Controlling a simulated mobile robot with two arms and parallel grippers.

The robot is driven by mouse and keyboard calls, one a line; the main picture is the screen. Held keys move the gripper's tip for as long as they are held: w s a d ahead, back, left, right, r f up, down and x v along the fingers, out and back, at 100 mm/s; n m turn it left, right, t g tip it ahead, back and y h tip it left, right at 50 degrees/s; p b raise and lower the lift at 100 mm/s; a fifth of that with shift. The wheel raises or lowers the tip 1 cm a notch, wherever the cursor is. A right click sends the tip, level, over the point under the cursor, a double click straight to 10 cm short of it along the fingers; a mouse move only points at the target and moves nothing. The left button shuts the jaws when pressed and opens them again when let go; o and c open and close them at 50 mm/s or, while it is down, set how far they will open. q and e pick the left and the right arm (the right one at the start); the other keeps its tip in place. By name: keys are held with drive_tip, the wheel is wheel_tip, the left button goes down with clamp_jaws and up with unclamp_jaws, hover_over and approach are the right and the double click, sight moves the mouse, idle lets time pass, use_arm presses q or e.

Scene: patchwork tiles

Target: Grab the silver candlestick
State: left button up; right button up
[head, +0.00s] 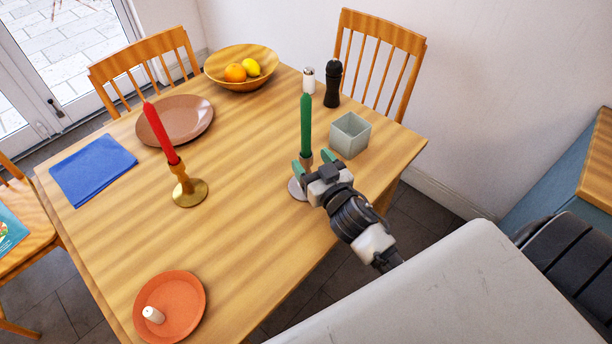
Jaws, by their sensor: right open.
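The silver candlestick (296,188) stands upright on the wooden table (245,205), with a green candle (306,124) in it. Its round base shows at the left of my right gripper; much of its stem is hidden behind the gripper. My right gripper (304,166) is open, with its green-tipped fingers at the candlestick's stem, just below the candle. I cannot tell whether the fingers touch it. A brass candlestick (189,191) with a red candle (161,133) stands to the left. My left gripper is not in view.
A grey-green square pot (350,135), a dark pepper mill (333,84) and a white shaker (308,80) stand behind the gripper. The table's middle is clear.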

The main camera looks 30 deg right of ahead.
sight(302, 151)
drive_tip(key=w, duration=0.4)
drive_tip(key=shift+w+a+f, duration=0.1)
drive_tip(key=shift+w, duration=0.25)
drive_tip(key=shift+s, duration=0.1)
clamp_jaws()
